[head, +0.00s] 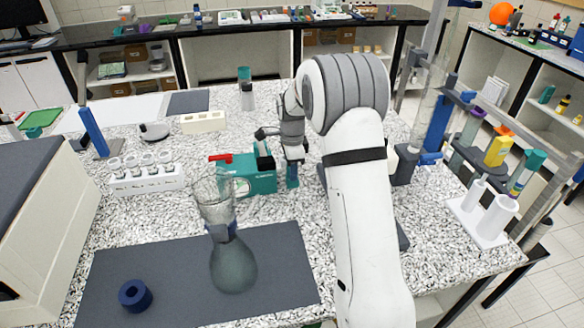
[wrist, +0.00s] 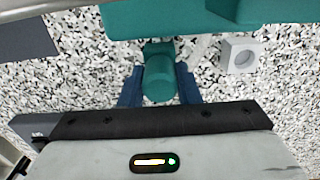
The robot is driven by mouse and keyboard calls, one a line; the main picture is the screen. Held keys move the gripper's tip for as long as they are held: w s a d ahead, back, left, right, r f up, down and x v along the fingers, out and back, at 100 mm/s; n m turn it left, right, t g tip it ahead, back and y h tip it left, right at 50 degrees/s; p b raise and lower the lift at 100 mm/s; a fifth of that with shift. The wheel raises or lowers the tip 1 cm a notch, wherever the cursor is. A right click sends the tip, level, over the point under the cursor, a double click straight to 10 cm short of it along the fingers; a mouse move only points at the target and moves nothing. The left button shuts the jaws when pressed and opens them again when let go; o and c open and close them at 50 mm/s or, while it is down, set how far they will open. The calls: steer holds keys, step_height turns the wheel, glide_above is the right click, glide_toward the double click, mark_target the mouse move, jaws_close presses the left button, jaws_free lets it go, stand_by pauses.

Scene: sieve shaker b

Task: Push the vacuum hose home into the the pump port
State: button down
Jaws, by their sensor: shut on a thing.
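The teal pump (head: 258,182) stands mid-bench, with a red part on top at its left. Its teal body (wrist: 200,18) fills the top of the wrist view. My gripper (wrist: 158,88), with blue fingers, is shut on a teal rounded end piece (wrist: 159,76), which I take for the vacuum hose end. The piece lies just below the pump body in the wrist view; I cannot tell whether it touches. In the head view my gripper (head: 292,176) is at the pump's right side. The pump port is not clearly seen.
A glass flask with a funnel (head: 232,262) stands on a dark mat (head: 285,275) in front, beside a blue ring (head: 135,295). A white rack of vials (head: 148,182) is at left. A pale block with a round recess (wrist: 240,55) lies right of my gripper.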

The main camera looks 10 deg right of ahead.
steer(key=c, duration=1)
jaws_free()
steer(key=shift+r+b, duration=0.5)
steer(key=shift+r, duration=3.4)
steer(key=shift+s+r, duration=0.25)
steer(key=shift+r, duration=0.05)
steer(key=s+r+n+t, duration=0.1)
steer(key=s+r+n, duration=0.1)
steer(key=s+n, duration=0.7)
steer(key=s+r+n+t, duration=0.2)
steer(key=s+n, duration=0.7)
steer(key=s, duration=1.5)
steer(key=shift+s+r, duration=0.25)
steer(key=shift+r, duration=0.2)
